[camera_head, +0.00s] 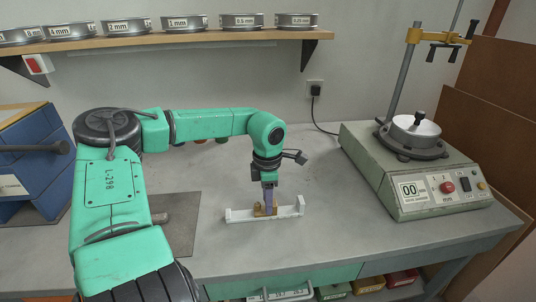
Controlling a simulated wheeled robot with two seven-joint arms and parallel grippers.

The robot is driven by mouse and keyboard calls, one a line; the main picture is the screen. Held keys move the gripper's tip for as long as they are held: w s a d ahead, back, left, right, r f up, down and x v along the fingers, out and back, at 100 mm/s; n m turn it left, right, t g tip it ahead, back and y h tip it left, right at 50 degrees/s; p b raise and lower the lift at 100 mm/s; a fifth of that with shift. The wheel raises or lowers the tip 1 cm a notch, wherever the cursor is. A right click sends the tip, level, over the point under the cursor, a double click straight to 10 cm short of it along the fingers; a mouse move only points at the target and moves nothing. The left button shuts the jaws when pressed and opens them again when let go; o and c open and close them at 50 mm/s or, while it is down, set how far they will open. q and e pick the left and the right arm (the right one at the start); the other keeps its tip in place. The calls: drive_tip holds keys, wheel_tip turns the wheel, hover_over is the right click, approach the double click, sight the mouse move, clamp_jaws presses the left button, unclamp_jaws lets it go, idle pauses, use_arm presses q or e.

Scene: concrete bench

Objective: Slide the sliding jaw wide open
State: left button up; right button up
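A white slide fixture (290,211) lies on the grey bench, a long low bar with a raised end at each side. A small tan sliding jaw (260,211) sits on it, a little left of the middle, with bare track to both sides. My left gripper (269,204) points straight down at the jaw from above, its fingertips at or against it. The fingers look close together, but they overlap the jaw, and I cannot tell if they grip it. My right gripper is not in view.
A grey-green sieve shaker (405,185) with a metal pan and clamp rod stands at the right. A blue cabinet (28,150) stands at the left, partly behind my arm. A wooden shelf (170,39) with several sieves hangs above.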

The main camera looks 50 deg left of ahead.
use_arm(q)
wheel_tip(320, 180, up, 14)
drive_tip(key=shift+r, duration=0.25)
